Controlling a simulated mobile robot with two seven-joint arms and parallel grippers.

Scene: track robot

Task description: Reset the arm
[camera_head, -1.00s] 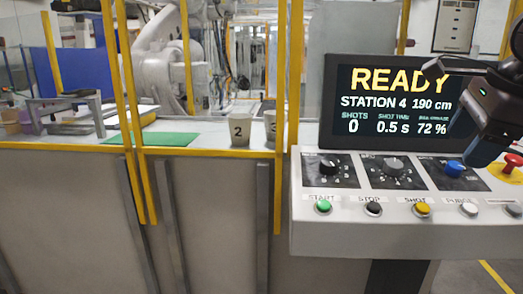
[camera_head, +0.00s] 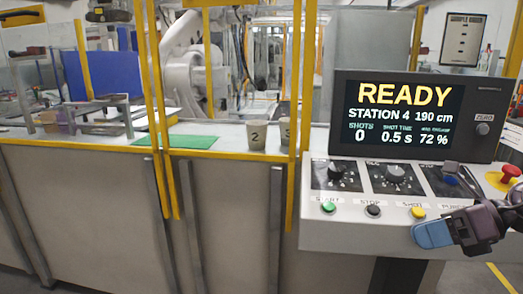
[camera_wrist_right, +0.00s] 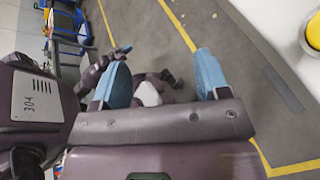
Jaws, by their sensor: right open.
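My right gripper (camera_head: 442,203) is at the lower right of the head view, open, in front of the right part of the control console (camera_head: 345,235). One blue finger pad shows below the console's button row, and the other finger is near the blue knob. In the right wrist view the same gripper (camera_wrist_right: 162,76) has its two blue fingers apart, with nothing between them. Beyond them is a dark arm of mine with a small blue tip, which looks like my left gripper (camera_wrist_right: 122,50); its jaws are too small to read. No left arm shows in the head view.
The console has a screen (camera_head: 405,112) reading READY, knobs, buttons and a red emergency stop (camera_head: 511,171). Left are yellow posts (camera_head: 158,120), a counter with a green mat (camera_head: 178,141) and paper cups (camera_head: 256,135). Grey floor (camera_wrist_right: 190,30) is below my right gripper.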

